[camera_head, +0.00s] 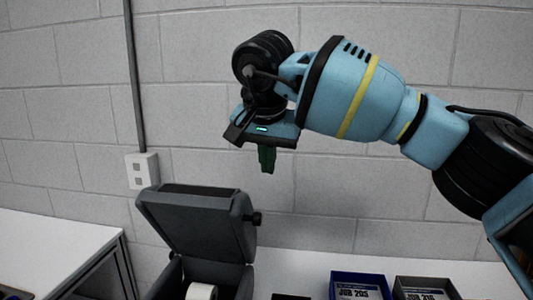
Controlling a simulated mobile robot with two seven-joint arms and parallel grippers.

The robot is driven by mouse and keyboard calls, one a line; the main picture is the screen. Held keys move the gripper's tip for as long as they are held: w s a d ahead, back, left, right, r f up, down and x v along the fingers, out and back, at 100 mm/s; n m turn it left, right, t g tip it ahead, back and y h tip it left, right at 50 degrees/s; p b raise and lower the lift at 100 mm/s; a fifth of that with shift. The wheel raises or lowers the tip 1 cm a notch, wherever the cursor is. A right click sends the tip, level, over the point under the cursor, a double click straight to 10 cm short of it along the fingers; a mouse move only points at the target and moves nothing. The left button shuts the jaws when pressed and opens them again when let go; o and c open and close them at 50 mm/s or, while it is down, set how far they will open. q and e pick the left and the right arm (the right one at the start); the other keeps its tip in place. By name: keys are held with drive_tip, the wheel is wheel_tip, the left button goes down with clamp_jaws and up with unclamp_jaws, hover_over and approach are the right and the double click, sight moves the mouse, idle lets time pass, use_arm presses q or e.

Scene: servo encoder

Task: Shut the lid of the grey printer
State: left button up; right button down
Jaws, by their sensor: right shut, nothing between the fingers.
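The grey printer (232,279) stands at the lower middle of the head view, its lower part cut off by the frame edge. Its lid (195,225) is open and tilted up and back. A white paper roll (201,291) shows inside the printer. My right gripper (267,172) is shut and empty. It points down above and slightly right of the lid's top edge, apart from it in the picture. My left gripper is not in view.
A blue bin (359,279) and a dark bin (425,283) with job labels stand right of the printer on the white table (300,268). Another white surface (50,245) is at the left. A block wall with a socket box (141,171) is behind.

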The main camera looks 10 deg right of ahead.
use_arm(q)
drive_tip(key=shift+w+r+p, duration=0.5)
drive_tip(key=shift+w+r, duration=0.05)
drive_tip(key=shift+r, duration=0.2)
use_arm(e)
wheel_tip(320, 180, down, 7)
drive_tip(key=a, duration=0.1)
drive_tip(key=shift+s+f, duration=0.2)
drive_tip(key=shift+s, duration=0.1)
